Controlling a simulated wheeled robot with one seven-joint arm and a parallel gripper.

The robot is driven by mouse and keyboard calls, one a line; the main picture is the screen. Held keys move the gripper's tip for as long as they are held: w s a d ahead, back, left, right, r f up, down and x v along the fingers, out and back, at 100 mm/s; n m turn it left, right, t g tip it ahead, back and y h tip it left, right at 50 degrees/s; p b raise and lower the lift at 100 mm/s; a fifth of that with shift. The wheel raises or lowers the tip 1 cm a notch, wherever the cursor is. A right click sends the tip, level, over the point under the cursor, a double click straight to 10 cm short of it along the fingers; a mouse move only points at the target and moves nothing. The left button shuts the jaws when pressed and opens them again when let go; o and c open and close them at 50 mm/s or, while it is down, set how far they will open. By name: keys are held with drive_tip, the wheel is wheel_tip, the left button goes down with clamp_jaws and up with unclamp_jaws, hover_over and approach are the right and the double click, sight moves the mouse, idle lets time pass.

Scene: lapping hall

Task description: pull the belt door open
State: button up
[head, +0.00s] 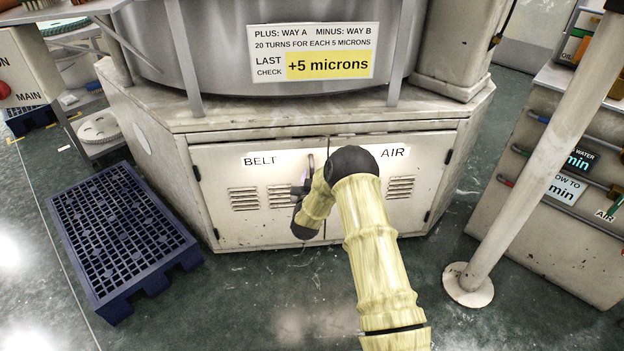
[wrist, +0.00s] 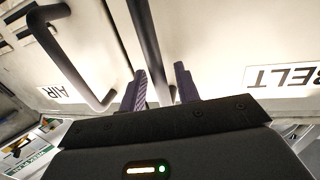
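The belt door (head: 228,207) is the left of two white cabinet doors and looks shut, flush with the front. Its BELT label (head: 259,160) also shows upside down in the wrist view (wrist: 283,77). Its dark upright bar handle (wrist: 146,45) runs down between the fingers of my gripper (wrist: 162,88). In the head view my gripper (head: 302,188) is at the handle, partly hidden by my arm.
The air door (head: 410,213) is on the right, with its own handle (wrist: 75,60) beside my gripper. A blue pallet (head: 120,235) lies on the floor at left. A pale post (head: 510,185) and a side cabinet (head: 550,200) stand at right. Floor before the doors is clear.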

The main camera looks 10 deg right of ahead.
drive_tip(key=shift+w, duration=0.15)
clamp_jaws()
drive_tip(key=shift+d, duration=0.15)
